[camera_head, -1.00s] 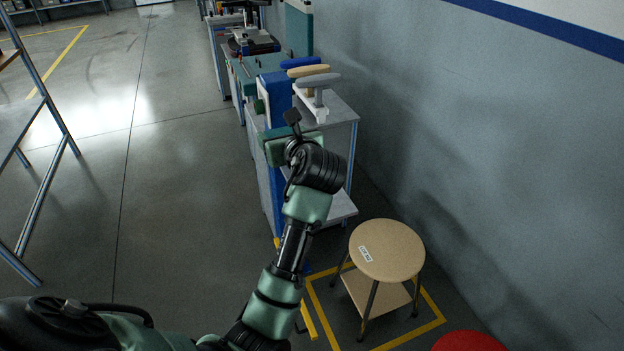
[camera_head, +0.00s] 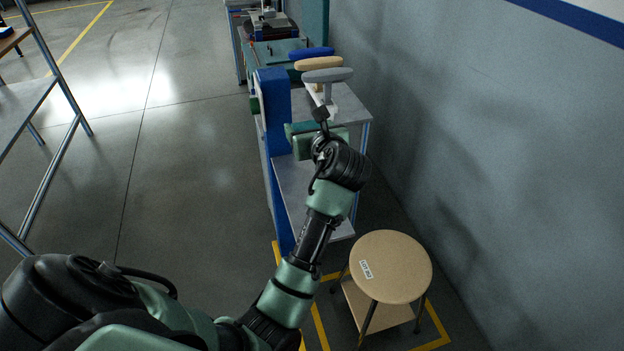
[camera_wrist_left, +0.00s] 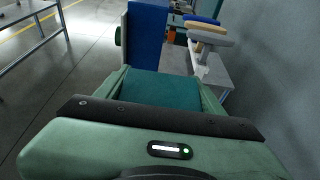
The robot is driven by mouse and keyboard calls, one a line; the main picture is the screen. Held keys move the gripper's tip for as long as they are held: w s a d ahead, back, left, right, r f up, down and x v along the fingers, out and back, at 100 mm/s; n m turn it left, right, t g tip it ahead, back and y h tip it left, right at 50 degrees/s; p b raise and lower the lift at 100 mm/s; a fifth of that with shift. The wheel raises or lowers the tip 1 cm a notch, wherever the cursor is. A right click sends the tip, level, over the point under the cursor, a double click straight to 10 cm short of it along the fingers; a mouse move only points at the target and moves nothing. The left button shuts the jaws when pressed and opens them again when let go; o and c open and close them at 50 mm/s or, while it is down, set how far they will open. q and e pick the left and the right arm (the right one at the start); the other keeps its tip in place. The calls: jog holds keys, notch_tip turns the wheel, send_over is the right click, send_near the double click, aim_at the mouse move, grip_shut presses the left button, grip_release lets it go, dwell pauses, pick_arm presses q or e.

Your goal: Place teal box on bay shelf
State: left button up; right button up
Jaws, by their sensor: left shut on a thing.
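My left gripper (camera_head: 312,136) is shut on the teal box (camera_wrist_left: 160,91), which sits between the two green fingers in the left wrist view. In the head view only a dark teal edge of the box (camera_head: 298,128) shows past the gripper. The gripper is at the near end of a grey shelf unit (camera_head: 349,104), beside its blue upright panel (camera_head: 272,100). The unit has a top surface and a lower shelf (camera_head: 295,185); the lower shelf looks bare where it shows. I cannot tell whether the box touches the unit. My right gripper is not in view.
Blue, tan and grey padded pieces (camera_head: 327,75) stand on the unit's top. A round wooden stool (camera_head: 395,265) with a label stands close in front, on yellow floor lines. A grey wall (camera_head: 500,170) bounds the right. Open floor (camera_head: 170,170) lies left, before a metal frame (camera_head: 65,85).

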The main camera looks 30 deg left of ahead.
pick_arm(q)
notch_tip(320, 180, down, 16)
jog(key=shift+f+b, duration=0.1)
jog(key=shift+b, duration=1)
jog(key=shift+f, duration=0.2)
jog(key=o, duration=1.5)
